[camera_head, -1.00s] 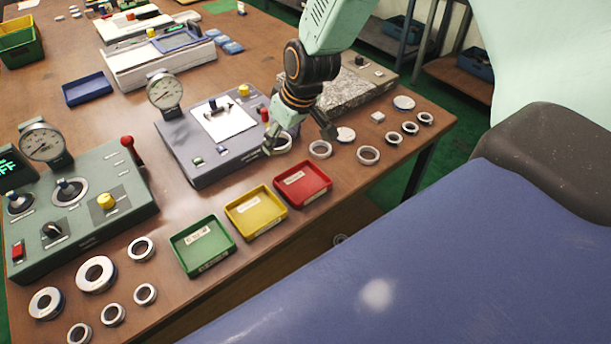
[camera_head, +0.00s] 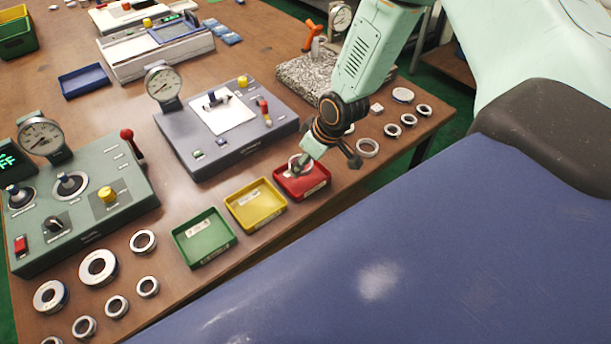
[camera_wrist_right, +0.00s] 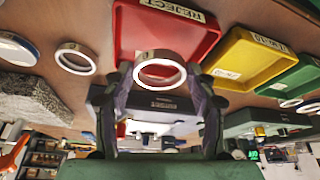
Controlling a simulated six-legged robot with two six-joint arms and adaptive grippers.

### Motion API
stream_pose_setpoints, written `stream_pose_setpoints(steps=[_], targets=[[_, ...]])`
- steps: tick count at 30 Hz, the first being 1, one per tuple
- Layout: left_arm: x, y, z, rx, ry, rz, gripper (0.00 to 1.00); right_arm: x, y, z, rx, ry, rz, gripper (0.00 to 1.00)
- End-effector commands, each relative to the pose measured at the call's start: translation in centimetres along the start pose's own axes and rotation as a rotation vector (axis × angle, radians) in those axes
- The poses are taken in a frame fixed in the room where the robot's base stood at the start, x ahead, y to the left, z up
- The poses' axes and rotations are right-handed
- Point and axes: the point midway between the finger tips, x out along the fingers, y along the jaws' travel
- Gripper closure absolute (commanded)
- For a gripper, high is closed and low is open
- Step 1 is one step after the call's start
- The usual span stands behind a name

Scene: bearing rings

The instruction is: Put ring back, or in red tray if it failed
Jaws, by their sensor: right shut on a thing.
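A silver bearing ring (camera_wrist_right: 160,70) is held between the fingers of my right gripper (camera_wrist_right: 160,88) in the right wrist view. In the head view the ring (camera_head: 300,163) shows over the red tray (camera_head: 301,187), and my right gripper (camera_head: 325,160) is above that tray. The red tray, marked REJECT, also shows behind the ring in the wrist view (camera_wrist_right: 185,28). The ring is still in the fingers; whether it touches the tray I cannot tell. My left gripper is not in view.
A yellow tray (camera_head: 257,209) and a green tray (camera_head: 205,243) stand left of the red one. Several loose rings lie at the right, including one (camera_head: 367,147). The grey tester (camera_head: 272,135), green tester (camera_head: 85,228) and granite block (camera_head: 300,78) stand behind.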

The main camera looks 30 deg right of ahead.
Motion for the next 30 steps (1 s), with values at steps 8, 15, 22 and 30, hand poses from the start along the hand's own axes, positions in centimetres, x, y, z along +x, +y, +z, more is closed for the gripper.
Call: stream_pose_setpoints(steps=[8, 15, 22, 30], targets=[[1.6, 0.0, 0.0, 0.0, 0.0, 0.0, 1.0, 3.1, 0.0, 1.3, -0.001, -0.002, 0.0, 0.77], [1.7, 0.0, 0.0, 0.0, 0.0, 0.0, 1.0, 3.6, 0.0, 1.5, -0.001, 0.001, -0.001, 0.77], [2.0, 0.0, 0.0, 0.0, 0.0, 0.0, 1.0, 3.9, 0.0, 1.6, 0.0, 0.0, -0.001, 0.77], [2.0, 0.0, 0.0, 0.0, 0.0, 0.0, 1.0, 4.0, 0.0, 1.6, 0.0, 0.0, -0.001, 0.33]])
